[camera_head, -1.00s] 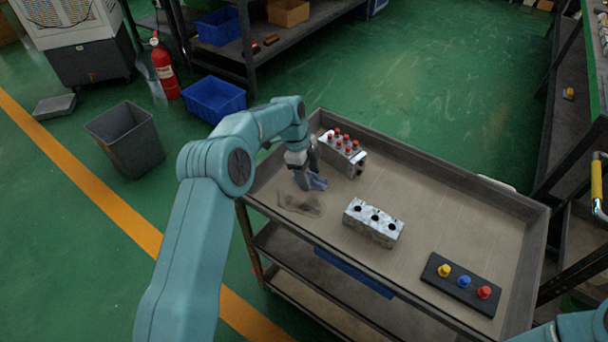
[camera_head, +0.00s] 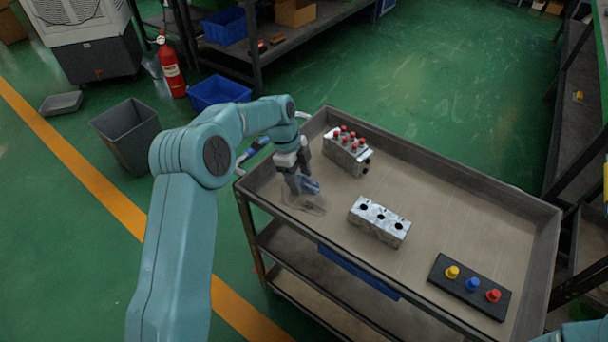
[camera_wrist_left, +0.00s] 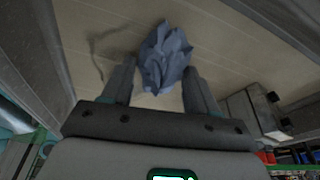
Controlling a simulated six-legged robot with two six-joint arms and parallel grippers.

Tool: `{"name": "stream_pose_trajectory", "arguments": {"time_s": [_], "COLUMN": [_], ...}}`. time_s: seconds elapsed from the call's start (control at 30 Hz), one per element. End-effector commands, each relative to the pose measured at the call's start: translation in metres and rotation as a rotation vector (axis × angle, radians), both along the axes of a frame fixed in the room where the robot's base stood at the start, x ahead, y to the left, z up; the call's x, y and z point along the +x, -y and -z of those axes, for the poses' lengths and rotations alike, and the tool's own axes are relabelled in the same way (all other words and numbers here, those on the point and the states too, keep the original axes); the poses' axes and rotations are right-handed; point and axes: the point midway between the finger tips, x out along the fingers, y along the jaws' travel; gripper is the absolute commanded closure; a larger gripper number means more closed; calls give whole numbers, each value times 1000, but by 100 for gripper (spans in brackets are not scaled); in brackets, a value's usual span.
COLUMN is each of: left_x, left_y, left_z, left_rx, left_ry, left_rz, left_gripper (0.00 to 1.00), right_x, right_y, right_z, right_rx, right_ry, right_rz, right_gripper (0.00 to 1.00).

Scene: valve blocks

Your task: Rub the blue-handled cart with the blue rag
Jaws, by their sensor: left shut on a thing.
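The cart (camera_head: 455,215) is a grey metal trolley with a beige top tray and a blue handle (camera_head: 252,152) at its left end, partly hidden by my left arm. A dark smudge (camera_head: 303,205) lies on the tray's left part. My left gripper (camera_head: 297,180) is shut on the crumpled blue rag (camera_head: 309,187), low over the tray at the smudge's upper edge. The rag also shows between the fingers in the left wrist view (camera_wrist_left: 165,60); I cannot tell whether it touches the tray. My right gripper is out of view.
On the tray stand a block with red-capped valves (camera_head: 347,151), a block with dark holes (camera_head: 379,221) and a black plate with yellow, blue and red knobs (camera_head: 470,286). A grey bin (camera_head: 127,135) stands left of the cart. The tray's right middle is clear.

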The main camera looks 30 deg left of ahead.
Motion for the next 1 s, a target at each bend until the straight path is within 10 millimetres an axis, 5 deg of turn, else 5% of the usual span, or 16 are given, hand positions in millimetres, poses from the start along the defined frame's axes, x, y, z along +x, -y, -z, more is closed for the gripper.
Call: {"name": "stream_pose_trajectory", "arguments": {"time_s": [1.0], "left_x": [-75], "left_y": [-10], "left_z": [4], "left_rx": [0], "left_ry": [-3], "left_rz": [0], "left_gripper": [65], "right_x": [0], "right_y": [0], "right_z": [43], "right_rx": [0], "right_ry": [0], "right_rz": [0], "right_gripper": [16]}}
